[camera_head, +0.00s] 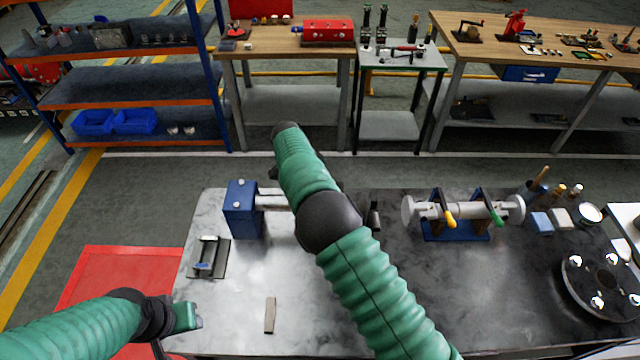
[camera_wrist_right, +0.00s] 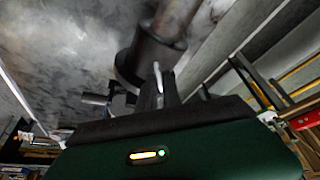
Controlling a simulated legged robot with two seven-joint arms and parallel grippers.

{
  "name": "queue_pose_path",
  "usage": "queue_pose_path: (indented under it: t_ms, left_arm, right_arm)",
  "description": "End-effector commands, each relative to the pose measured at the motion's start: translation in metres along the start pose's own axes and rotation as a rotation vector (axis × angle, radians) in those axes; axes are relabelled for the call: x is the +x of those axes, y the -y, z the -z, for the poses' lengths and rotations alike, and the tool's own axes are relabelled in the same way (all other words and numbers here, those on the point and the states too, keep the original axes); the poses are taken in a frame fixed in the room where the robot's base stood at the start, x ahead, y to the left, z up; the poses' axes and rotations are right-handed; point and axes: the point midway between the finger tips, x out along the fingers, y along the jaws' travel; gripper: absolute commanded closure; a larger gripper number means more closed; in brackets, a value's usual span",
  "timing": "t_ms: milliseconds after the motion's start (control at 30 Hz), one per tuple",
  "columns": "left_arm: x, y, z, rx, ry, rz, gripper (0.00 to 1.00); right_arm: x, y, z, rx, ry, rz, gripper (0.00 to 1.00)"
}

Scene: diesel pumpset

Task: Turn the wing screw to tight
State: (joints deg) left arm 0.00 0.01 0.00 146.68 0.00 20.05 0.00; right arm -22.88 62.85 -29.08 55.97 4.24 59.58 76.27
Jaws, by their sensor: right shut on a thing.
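In the right wrist view, my right gripper (camera_wrist_right: 160,92) has its dark fingers shut on a small pale tab, which looks like the wing screw (camera_wrist_right: 157,72). The tab sits by a dark round collar (camera_wrist_right: 150,55) on a grey shaft. In the head view my green right arm reaches over the middle of the table and hides the right gripper and the wing screw. A blue block (camera_head: 241,210) with a grey shaft shows left of that arm. My left gripper (camera_head: 190,316) is over the table's left front edge, away from the block. Its fingers cannot be made out.
The grey metal table (camera_head: 235,310) holds a small bracket (camera_head: 208,258), a flat strip (camera_head: 270,315), a shaft on a blue stand (camera_head: 455,228) and a flanged disc (camera_head: 600,285). A red surface (camera_head: 110,275) is at left. Table front left is mostly clear.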

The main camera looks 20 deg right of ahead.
Motion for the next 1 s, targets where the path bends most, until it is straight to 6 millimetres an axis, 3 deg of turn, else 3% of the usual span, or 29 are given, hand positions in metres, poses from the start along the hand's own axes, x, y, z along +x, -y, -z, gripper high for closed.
queue_pose_path:
  t_ms: [400, 1000]
  left_arm:
    - [-0.0060, 0.0000, 0.0015, 0.000, 0.000, 0.000, 0.56]
    - [-0.0070, 0.0000, 0.0017, 0.000, 0.000, 0.000, 0.56]
  right_arm:
    - [-0.0011, 0.0027, 0.0061, 0.246, -0.008, -0.094, 1.00]
    - [-0.0009, 0.0030, 0.0063, 0.307, -0.008, -0.118, 1.00]
